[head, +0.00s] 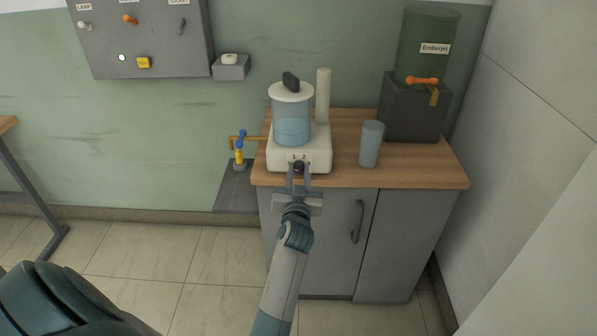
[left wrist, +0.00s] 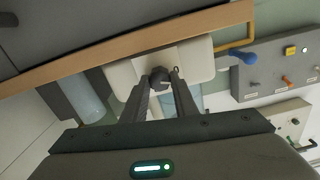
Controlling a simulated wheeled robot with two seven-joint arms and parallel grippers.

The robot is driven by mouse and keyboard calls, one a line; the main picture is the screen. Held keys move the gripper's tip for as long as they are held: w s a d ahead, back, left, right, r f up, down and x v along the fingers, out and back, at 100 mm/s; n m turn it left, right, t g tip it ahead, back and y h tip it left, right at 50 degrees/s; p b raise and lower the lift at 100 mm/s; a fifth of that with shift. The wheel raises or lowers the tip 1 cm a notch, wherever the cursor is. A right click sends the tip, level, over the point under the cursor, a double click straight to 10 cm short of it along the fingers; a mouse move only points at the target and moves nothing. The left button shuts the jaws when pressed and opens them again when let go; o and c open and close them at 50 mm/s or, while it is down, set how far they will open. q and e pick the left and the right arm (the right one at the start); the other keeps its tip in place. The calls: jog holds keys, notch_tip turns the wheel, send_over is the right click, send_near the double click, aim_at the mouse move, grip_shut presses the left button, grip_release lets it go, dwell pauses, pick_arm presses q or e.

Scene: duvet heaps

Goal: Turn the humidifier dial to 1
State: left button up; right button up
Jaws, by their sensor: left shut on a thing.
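The humidifier (head: 315,150) stands on the wooden counter, with a white base, a clear bluish tank and a white lid with a dark knob. The marks 1 and 2 show on its front, above the small dark dial (head: 299,167). My left gripper (head: 299,171) is shut on the dial from the front. The left wrist view shows the dark dial (left wrist: 160,76) between the fingertips, against the pale base (left wrist: 201,60). The fingers partly cover the dial, and I cannot tell which mark it points at. My right gripper is not in view.
The counter (head: 430,174) also holds a blue-grey cup (head: 371,143), a pale upright cylinder (head: 323,95) and a green dispenser (head: 428,45) on a dark block. A switch panel (head: 142,35) hangs on the wall. A blue-handled valve (head: 240,140) is left of the counter.

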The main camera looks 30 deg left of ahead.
pick_arm(q)
jog(key=shift+m, duration=1)
jog(key=m+p, duration=0.1)
jog(key=m, duration=0.1)
jog(key=shift+m, duration=1.7)
jog(key=shift+m+p, duration=0.3)
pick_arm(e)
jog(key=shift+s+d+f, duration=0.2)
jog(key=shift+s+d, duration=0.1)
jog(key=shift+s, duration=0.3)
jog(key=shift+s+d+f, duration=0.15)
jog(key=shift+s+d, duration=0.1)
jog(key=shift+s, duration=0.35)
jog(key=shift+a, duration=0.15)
